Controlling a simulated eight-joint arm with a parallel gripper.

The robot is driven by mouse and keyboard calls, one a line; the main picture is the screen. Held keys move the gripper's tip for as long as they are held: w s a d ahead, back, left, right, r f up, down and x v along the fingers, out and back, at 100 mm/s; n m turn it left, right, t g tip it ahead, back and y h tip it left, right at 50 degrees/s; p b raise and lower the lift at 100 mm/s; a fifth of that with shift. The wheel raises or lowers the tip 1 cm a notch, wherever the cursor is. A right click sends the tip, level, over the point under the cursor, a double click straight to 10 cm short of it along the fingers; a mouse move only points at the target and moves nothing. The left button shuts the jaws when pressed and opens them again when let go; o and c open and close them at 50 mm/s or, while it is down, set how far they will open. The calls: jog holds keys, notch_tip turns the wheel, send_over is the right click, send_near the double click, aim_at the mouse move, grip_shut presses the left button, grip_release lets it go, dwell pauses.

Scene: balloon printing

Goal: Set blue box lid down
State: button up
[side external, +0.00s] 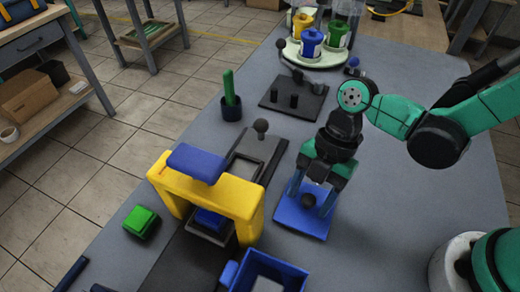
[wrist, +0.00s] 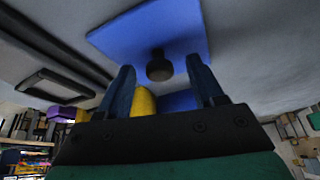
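The blue box lid (side external: 290,216) is a flat blue plate with a dark round knob (side external: 308,200), lying on the grey table right of the yellow press. In the wrist view the lid (wrist: 115,35) fills the top and its knob (wrist: 159,66) shows between my fingertips. My gripper (side external: 307,191) is open just over the lid. Its two blue fingers (wrist: 160,64) stand on either side of the knob, with a gap on both sides. The open blue box (side external: 250,268) stands at the bottom edge, left of and nearer than the lid.
A yellow press (side external: 240,195) with a blue top stands left of the lid. A green block (side external: 140,221), a dark cup with a green stick (side external: 231,105) and a black plate with pegs (side external: 292,98) stand around. The table right of the lid is clear.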

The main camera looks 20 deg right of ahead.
jog(key=v, duration=1.2)
jog(key=w+d+m+t+h, duration=0.1)
jog(key=d+m+t+h, duration=0.3)
jog(key=m, duration=2)
jog(key=d+t, duration=0.5)
jog(key=d, duration=0.4)
jog(key=shift+w+r, duration=0.35)
jog(key=shift+r, duration=0.05)
